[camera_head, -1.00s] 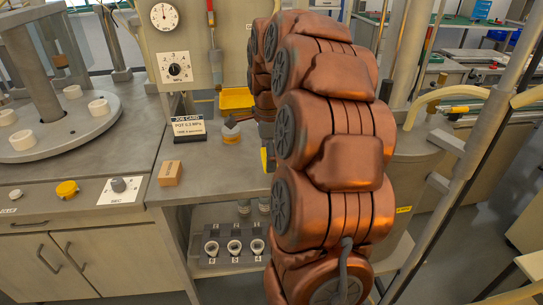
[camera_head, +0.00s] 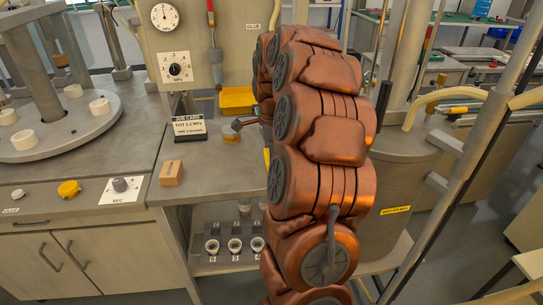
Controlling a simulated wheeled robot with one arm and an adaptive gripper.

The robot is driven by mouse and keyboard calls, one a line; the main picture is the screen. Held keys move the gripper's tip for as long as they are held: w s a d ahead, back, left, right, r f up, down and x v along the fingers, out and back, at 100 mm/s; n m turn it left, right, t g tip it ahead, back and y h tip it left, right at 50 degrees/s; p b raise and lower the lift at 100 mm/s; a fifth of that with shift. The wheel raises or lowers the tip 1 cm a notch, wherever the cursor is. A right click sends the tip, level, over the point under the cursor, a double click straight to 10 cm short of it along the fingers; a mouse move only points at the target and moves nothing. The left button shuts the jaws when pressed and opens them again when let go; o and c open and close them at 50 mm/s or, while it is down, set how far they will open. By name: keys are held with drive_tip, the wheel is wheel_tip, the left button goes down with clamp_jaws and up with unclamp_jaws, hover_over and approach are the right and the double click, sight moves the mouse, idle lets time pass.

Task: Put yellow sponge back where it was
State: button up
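I cannot make out a yellow sponge for certain. A small tan-orange block (camera_head: 171,172) lies on the bench, left of the front edge's middle. A narrow yellow patch (camera_head: 267,158) shows beside my arm, mostly hidden; I cannot tell what it is. My gripper is largely hidden behind my copper-coloured arm. A dark part that seems to belong to it (camera_head: 241,124) shows just above and right of a small jar with an amber band (camera_head: 231,134). Whether its fingers are open or hold anything is hidden.
A job card (camera_head: 189,128) stands left of the jar. A yellow bin (camera_head: 237,101) sits behind it under the gauge panel (camera_head: 195,45). A round plate with white pegs (camera_head: 55,130) is at left. A lower shelf holds a rack of several cups (camera_head: 234,246). Bench front between is clear.

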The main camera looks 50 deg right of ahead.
drive_tip(key=shift+f, duration=0.15)
drive_tip(key=shift+f, duration=0.1)
drive_tip(key=shift+f, duration=0.1)
drive_tip(key=o, duration=0.9)
drive_tip(key=shift+c, duration=0.2)
wheel_tip(320, 180, up, 12)
drive_tip(key=b, duration=0.1)
drive_tip(key=shift+r, duration=0.2)
